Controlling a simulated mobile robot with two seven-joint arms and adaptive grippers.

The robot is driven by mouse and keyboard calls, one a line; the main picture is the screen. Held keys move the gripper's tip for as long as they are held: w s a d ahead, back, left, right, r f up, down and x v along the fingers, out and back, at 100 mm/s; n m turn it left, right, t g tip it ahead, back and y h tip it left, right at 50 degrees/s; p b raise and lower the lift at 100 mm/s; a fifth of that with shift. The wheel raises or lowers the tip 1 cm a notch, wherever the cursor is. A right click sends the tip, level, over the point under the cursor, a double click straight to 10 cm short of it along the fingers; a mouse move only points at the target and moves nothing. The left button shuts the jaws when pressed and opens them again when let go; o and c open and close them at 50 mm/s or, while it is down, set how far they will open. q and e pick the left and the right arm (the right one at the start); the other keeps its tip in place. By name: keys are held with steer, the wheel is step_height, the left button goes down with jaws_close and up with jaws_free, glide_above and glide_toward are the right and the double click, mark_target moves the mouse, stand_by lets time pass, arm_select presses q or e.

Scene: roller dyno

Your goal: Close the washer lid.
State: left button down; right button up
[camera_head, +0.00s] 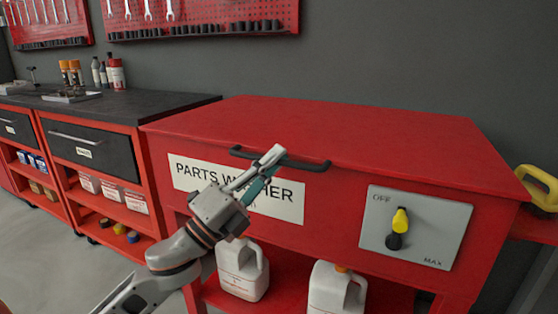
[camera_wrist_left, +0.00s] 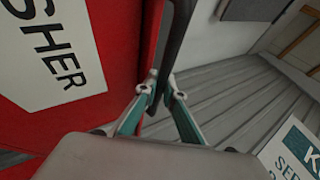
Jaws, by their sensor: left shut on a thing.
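The red parts washer (camera_head: 335,215) stands at centre right in the head view. Its red lid (camera_head: 340,135) lies flat on the body, with no clear gap at the front edge. A black handle (camera_head: 308,165) runs along the lid's front. My left gripper (camera_head: 269,160) reaches up to the handle from the lower left and is shut on it. In the left wrist view the dark handle (camera_wrist_left: 179,35) runs down between the fingertips (camera_wrist_left: 161,92). The fingers hide part of the handle in the head view. My right gripper is not in view.
A control plate (camera_head: 416,227) with a yellow and black knob is on the washer's front right. White jugs (camera_head: 242,270) stand on the shelf below. A black-topped workbench (camera_head: 115,103) with drawers stands to the left. A yellow object (camera_head: 540,186) is at the right edge.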

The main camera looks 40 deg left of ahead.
arm_select(q)
steer(key=shift+d+f, duration=0.1)
steer(key=shift+f, duration=0.7)
steer(key=c, duration=2.4)
jaws_free()
steer(key=shift+r, duration=0.15)
steer(key=v, duration=1.2)
steer(key=shift+s+r, duration=0.1)
steer(key=shift+r, duration=0.05)
